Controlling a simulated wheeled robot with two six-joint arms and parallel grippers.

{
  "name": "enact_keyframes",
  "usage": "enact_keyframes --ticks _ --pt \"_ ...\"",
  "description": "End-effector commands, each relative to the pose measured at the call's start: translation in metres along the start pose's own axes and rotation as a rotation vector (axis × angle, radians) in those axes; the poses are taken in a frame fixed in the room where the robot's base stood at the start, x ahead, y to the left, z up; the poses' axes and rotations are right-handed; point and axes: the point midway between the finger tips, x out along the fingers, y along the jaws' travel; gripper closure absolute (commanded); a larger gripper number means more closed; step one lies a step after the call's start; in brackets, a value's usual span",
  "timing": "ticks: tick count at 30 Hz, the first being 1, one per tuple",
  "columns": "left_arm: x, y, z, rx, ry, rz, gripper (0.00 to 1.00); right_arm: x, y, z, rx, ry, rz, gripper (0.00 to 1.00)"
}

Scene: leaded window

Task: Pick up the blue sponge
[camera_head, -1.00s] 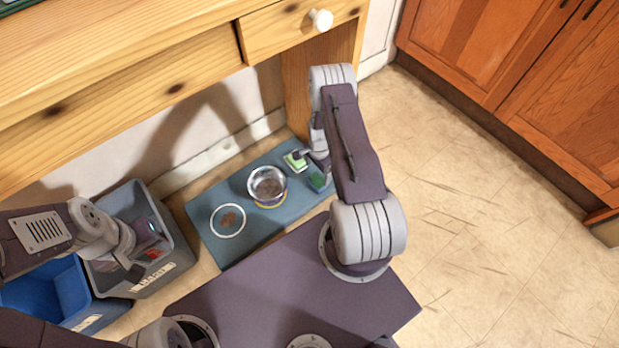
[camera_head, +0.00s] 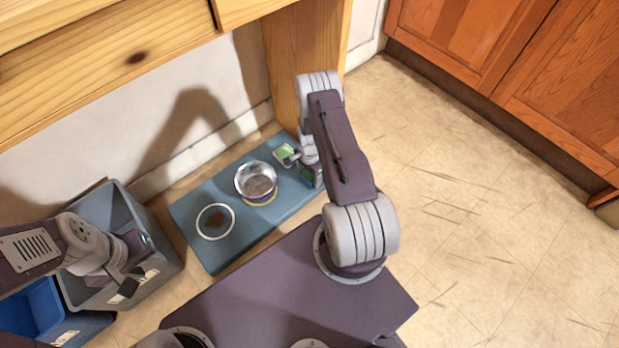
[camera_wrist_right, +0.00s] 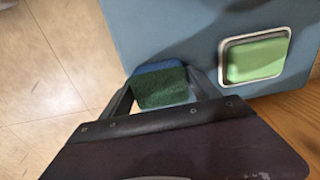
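The blue sponge (camera_wrist_right: 160,86) has a dark green scouring face, with a blue strip at its far side in the right wrist view. In the head view the sponge (camera_head: 308,178) is at the right end of the blue-grey mat (camera_head: 224,258), partly hidden by my right arm. My right gripper (camera_wrist_right: 162,80) is open around the sponge, one finger on each side; I cannot tell whether the fingers touch it. My left gripper (camera_head: 128,284) is far from the sponge, over the grey bin at the left; its finger opening is unclear.
A light green block in a pale dish (camera_wrist_right: 256,60) lies close beside the sponge. A metal bowl (camera_head: 256,181) and a white-rimmed plate (camera_head: 215,221) are further left on the mat. A grey bin (camera_head: 165,262) and blue bin (camera_head: 35,310) stand left. A wooden desk leg (camera_head: 300,60) rises behind.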

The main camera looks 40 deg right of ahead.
Motion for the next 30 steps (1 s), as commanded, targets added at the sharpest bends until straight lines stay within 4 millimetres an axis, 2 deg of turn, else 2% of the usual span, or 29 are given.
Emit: enact_keyframes --ticks 1,4,11,14,17,21,30 --pt "0.0 0.0 0.0 0.0 0.0 0.0 0.64 0.0 0.0 0.0 0.0 0.0 0.0 0.47" --pt "0.0 0.0 0.0 0.0 0.0 0.0 0.64 0.0 0.0 0.0 0.0 0.0 0.0 0.74" --pt "-0.001 0.0 0.0 0.0 0.0 0.0 0.64 -0.001 0.0 0.0 0.0 0.0 0.0 0.74" --pt "-0.007 0.0 -0.001 0.0 0.0 0.0 0.64 -0.008 0.0 0.0 0.0 0.0 0.0 0.74" --pt "-0.019 0.0 -0.002 0.0 0.0 0.0 0.64 -0.022 0.0 0.0 0.0 0.0 -0.001 0.74" --pt "-0.046 0.001 -0.005 0.0 0.0 0.0 0.64 -0.053 0.0 0.0 0.0 0.0 0.0 0.74" --pt "-0.092 0.002 -0.01 0.0 0.0 0.0 0.64 -0.092 0.063 -0.034 0.006 -0.002 0.003 0.74"
